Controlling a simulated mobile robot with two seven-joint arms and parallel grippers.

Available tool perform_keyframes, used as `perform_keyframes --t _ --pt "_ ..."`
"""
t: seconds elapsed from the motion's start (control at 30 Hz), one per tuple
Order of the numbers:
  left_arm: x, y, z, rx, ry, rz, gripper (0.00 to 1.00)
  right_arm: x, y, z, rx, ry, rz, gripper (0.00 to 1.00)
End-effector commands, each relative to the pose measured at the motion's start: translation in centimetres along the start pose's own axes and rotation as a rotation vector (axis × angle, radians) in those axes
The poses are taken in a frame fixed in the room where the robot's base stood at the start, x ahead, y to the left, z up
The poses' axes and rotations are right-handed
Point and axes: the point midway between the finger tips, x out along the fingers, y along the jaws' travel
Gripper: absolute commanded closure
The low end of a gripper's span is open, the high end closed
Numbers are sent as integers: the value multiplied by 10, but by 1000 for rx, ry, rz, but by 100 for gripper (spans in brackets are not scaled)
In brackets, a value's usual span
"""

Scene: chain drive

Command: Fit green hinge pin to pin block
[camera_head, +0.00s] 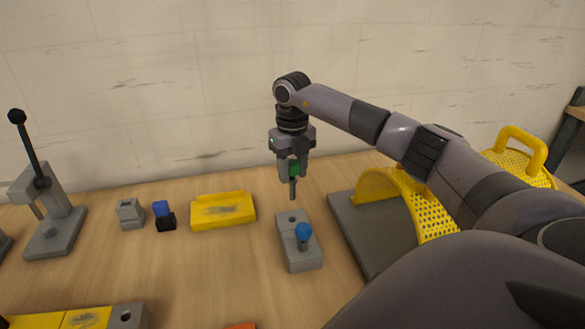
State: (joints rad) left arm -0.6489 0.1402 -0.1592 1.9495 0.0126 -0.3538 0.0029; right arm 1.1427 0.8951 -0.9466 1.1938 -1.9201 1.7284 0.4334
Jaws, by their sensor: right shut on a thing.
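The green hinge pin (294,169) has a green head and a grey shank pointing straight down. My right gripper (294,173) is shut on its green head and holds it upright in the air. The grey pin block (302,258) lies on the table below. A blue-headed pin (303,232) stands in it. An open hole shows near the block's far end, a little below the pin tip in the picture. The pin and block look apart. My left gripper is not in view.
A yellow tray (223,222), a small blue and black part (164,216) and a grey block (130,214) stand to the left. A lever press (55,232) is at far left. A yellow perforated guard (432,218) on a grey plate (372,252) stands to the right.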

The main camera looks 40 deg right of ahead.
Motion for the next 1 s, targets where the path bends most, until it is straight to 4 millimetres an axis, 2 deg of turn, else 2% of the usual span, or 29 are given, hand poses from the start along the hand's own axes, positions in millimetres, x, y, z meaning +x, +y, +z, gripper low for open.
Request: perform_keyframes --t 0.6,1.0 --pt "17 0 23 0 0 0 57 52 0 0 -1 1 -1 94" --pt "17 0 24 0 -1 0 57 55 0 0 -1 0 0 94"
